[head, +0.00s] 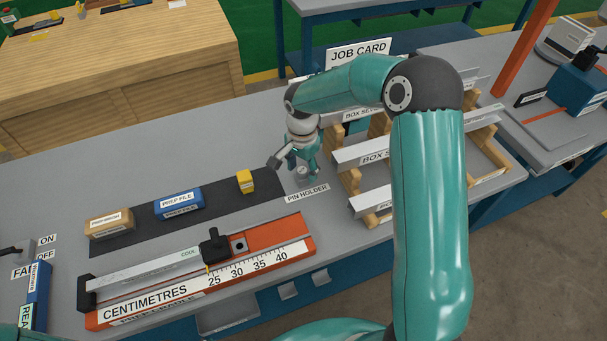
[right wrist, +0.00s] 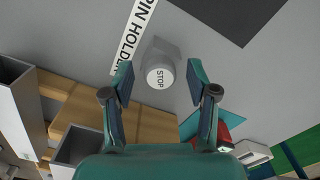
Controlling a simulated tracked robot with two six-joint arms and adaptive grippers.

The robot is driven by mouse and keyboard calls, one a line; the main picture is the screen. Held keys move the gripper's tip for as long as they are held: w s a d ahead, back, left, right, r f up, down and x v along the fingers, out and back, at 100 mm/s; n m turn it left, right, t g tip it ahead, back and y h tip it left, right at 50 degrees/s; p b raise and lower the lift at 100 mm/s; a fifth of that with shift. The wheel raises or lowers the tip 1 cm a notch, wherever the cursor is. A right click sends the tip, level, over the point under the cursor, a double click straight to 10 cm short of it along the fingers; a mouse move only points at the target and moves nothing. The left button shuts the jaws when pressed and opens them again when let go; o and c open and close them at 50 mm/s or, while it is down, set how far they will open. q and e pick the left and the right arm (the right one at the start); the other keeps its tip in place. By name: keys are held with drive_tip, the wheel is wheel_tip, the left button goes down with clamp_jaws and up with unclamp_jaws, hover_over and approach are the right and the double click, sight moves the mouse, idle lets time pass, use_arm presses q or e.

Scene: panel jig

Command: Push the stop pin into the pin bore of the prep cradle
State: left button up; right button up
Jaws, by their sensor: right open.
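The stop pin (right wrist: 160,77), a pale round cap marked STOP, stands in a grey holder beside the PIN HOLDER label (right wrist: 133,37). In the head view the stop pin (head: 302,173) is small and partly covered by my gripper. My right gripper (head: 299,163) is open above it, pointing down. In the right wrist view the cap shows between the gripper's fingertips (right wrist: 160,73), with gaps on both sides. The orange prep cradle (head: 303,232) holds a long metal strip (head: 150,272). A grey block with a dark hole, seemingly the pin bore (head: 239,245), sits beside a black clamp (head: 213,247). My left gripper is out of view.
A dark mat (head: 140,226) holds a brown block (head: 110,223), a blue prep file (head: 178,204) and a yellow block (head: 245,181). Wooden racks with metal channels (head: 375,155) stand right of the holder. Bare grey bench lies between holder and cradle.

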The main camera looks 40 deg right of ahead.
sight(302, 170)
idle(0.3)
clamp_jaws()
drive_tip(key=shift+r, duration=0.2)
drive_tip(key=shift+r+p, duration=1.5)
drive_tip(key=shift+r, duration=1.35)
